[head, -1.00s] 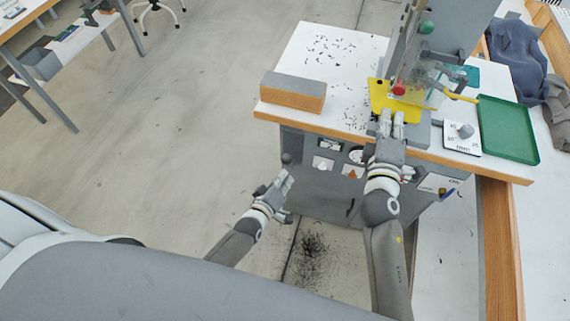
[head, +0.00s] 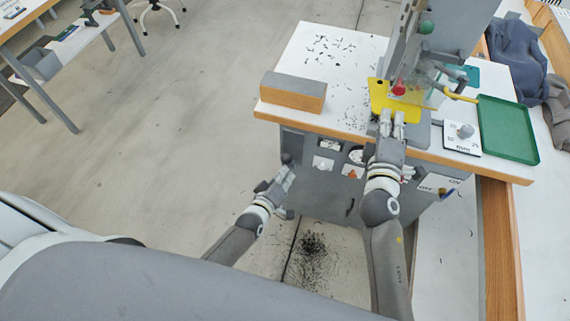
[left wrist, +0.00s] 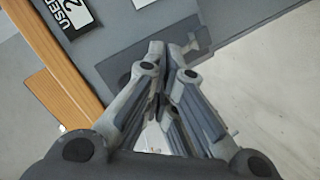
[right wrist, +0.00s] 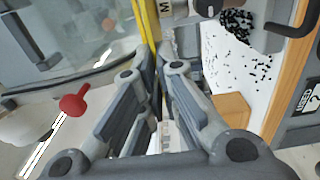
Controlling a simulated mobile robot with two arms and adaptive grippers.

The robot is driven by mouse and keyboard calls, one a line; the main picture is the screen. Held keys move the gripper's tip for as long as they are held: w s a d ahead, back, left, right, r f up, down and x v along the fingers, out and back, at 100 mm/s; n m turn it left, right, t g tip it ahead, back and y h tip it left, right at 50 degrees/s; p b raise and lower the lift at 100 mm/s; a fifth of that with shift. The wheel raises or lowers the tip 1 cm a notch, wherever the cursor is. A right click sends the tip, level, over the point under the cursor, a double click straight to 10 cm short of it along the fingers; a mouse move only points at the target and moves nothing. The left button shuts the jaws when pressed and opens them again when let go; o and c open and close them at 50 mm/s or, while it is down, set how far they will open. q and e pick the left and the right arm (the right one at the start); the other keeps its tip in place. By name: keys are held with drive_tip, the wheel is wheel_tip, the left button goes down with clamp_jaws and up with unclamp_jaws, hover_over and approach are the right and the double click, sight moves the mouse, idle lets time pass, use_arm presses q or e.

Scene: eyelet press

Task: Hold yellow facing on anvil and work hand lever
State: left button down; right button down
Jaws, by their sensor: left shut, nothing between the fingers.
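The yellow facing (head: 402,111) lies flat under the head of the grey press (head: 408,45), partly behind a clear guard. The anvil beneath it is hidden. My right gripper (head: 392,118) is shut on the facing's near edge. In the right wrist view the facing (right wrist: 149,22) shows as a thin yellow strip, edge-on, between the fingertips (right wrist: 152,58). A red knob (head: 398,89) sits at the press above the facing. A yellow-ended bar (head: 460,97) sticks out to the right; I cannot tell which is the hand lever. My left gripper (head: 284,180) is shut and empty, low in front of the bench cabinet.
Dark cloth (head: 516,58) lies beyond. The floor at left is open.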

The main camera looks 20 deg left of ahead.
use_arm(q)
drive_tip(key=shift+w+r, duration=0.4)
drive_tip(key=shift+w, duration=0.3)
drive_tip(key=shift+w+r, duration=0.35)
drive_tip(key=shift+w, duration=0.35)
idle(1.3)
drive_tip(key=shift+s, duration=0.1)
drive_tip(key=shift+s+f, duration=0.35)
drive_tip(key=shift+s, duration=0.3)
drive_tip(key=shift+s+f, duration=0.3)
drive_tip(key=shift+s, duration=0.3)
drive_tip(key=shift+s+f, duration=0.35)
drive_tip(key=shift+s, duration=0.3)
drive_tip(key=shift+s+d+f, duration=0.1)
drive_tip(key=shift+s+f, duration=0.3)
drive_tip(key=shift+s, duration=0.35)
drive_tip(key=shift+s+a+f, duration=0.1)
drive_tip(key=shift+s+f, duration=0.25)
drive_tip(key=shift+s, duration=0.4)
drive_tip(key=shift+s+d+f, duration=0.1)
drive_tip(key=shift+s+f, duration=0.3)
drive_tip(key=shift+s, duration=0.35)
drive_tip(key=v, duration=1.2)
